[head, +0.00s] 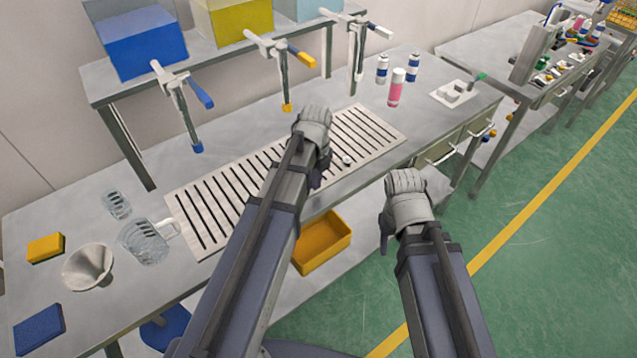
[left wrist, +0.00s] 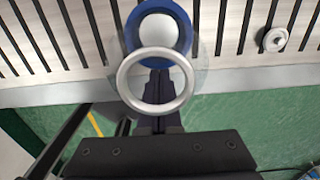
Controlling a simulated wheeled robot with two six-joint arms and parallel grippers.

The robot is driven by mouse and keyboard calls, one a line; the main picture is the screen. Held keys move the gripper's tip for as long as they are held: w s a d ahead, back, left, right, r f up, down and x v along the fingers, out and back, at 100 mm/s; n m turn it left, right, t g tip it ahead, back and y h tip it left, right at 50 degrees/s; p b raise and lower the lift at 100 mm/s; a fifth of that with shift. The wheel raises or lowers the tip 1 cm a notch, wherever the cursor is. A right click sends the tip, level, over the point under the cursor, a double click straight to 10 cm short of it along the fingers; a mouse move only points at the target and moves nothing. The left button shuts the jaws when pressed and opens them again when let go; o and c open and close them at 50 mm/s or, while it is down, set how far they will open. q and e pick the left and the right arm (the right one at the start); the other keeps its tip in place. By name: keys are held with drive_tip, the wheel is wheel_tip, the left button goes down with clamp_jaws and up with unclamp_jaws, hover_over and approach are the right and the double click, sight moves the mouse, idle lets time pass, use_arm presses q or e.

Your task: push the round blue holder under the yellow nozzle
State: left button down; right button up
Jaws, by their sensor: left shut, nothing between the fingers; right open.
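The round blue holder (left wrist: 185,22) shows at the top middle of the left wrist view, on the slotted plate. A clear, round vessel with a pale metal rim (left wrist: 124,80) appears to stand in it, with a white round shape inside. In the head view my left gripper hides the holder. My left gripper (head: 312,128) is shut and empty over the plate; its dark fingers (left wrist: 158,82) show close against the vessel and holder, though contact is unclear. The yellow nozzle (head: 287,107) hangs just left of that gripper. My right gripper (head: 405,185) is open, in front of the bench edge.
The slotted plate (head: 215,205) covers the bench middle. A small white fitting (head: 347,161) lies on it, right of my left gripper. A blue nozzle (head: 197,147) hangs further left.

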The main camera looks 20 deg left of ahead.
use_arm(q)
drive_tip(key=w+a, duration=0.3)
drive_tip(key=a, duration=0.1)
drive_tip(key=shift+w+a, duration=0.35)
drive_tip(key=shift+s+d, duration=0.1)
